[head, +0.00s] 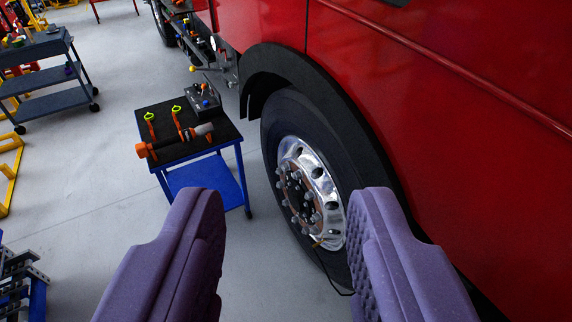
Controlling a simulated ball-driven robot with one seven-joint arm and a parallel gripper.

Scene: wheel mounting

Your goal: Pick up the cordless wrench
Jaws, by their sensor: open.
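The cordless wrench (168,143), orange and dark grey, lies on the black top of a small blue table (178,163) left of the truck wheel. Its orange end points left and its grey end points right. My gripper (284,215) is in the foreground with its two purple fingers wide apart and nothing between them. It is nearer to the camera than the table, and the wrench is ahead of it and to the left, apart from both fingers.
A red truck with a large wheel (312,190) fills the right side. Orange tools with yellow-green rings and a grey box (204,102) share the tabletop. A dark shelf cart (42,80) stands at the back left. The grey floor (90,180) left of the table is clear.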

